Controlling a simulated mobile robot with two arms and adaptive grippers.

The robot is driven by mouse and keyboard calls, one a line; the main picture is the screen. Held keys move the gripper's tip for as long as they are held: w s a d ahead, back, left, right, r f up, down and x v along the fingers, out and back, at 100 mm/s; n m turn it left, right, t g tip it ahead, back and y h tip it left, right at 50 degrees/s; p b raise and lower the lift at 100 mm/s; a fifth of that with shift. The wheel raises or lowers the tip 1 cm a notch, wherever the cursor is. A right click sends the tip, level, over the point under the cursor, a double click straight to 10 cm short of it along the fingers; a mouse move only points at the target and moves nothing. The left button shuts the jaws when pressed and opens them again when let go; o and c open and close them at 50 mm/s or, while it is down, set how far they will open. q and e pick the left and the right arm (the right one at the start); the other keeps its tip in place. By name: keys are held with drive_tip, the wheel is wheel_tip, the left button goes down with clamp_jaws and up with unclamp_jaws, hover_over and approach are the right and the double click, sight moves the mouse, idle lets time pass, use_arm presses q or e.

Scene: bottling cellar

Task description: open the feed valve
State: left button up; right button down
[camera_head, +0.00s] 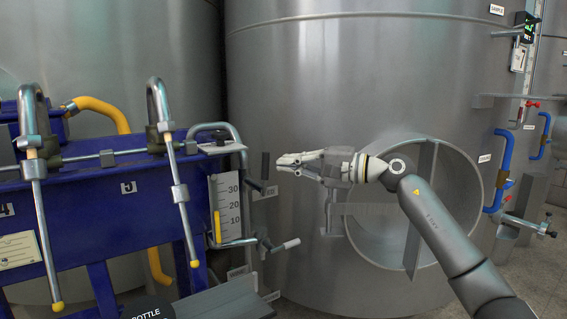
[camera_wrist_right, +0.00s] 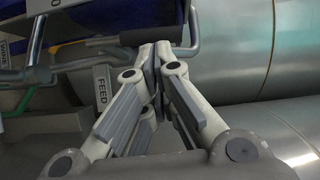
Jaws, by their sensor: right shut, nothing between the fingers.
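In the right wrist view a FEED label (camera_wrist_right: 102,90) hangs at left, and a dark bar (camera_wrist_right: 150,37), which looks like the lever grip, lies across just beyond the fingertips. My right gripper (camera_head: 281,163) is shut and empty, its fingertips pointing left, close to the right of the grip. In the wrist view its fingertips (camera_wrist_right: 157,50) are together near the bar; I cannot tell if they touch it. My left gripper is out of view.
The blue filler (camera_head: 100,185) with bent metal spouts (camera_head: 172,165) fills the left. A scale plate (camera_head: 228,203) and a lower lever with a pale grip (camera_head: 286,245) are near my gripper. A large steel tank (camera_head: 350,80) with a round opening (camera_head: 460,190) stands behind my right arm.

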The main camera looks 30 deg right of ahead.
drive_tip(key=v, duration=1)
drive_tip(key=shift+s, duration=0.15)
